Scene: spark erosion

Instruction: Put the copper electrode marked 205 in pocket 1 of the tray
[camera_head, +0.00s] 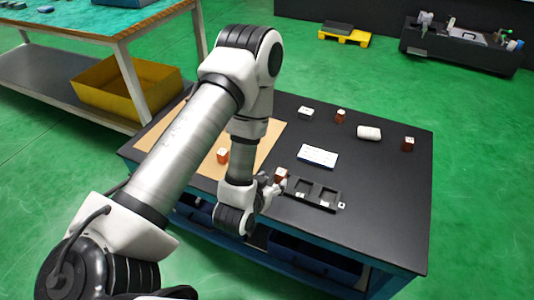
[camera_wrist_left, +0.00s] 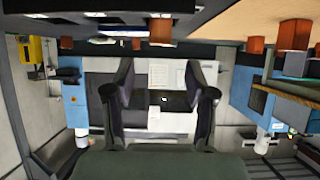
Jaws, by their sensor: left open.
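Several copper-coloured electrodes stand on the black table; the number 205 is not readable on any. One electrode (camera_head: 281,174) is right by my left gripper (camera_head: 273,186), at the left end of the dark tray (camera_head: 325,206). I cannot tell whether it sits in a pocket. Two tray pockets to its right look empty of copper; pocket numbers are unreadable. In the left wrist view, a copper block (camera_wrist_left: 160,30) is centred beyond the open, spread fingers of my left gripper (camera_wrist_left: 160,78), with nothing gripped. My right gripper is not in view.
Other electrodes stand on the brown mat (camera_head: 222,156), at the back (camera_head: 340,115) and at the right (camera_head: 408,144). A white card (camera_head: 318,156), a white roll (camera_head: 369,132) and a small white block (camera_head: 305,112) lie behind the tray. The table's right front is clear.

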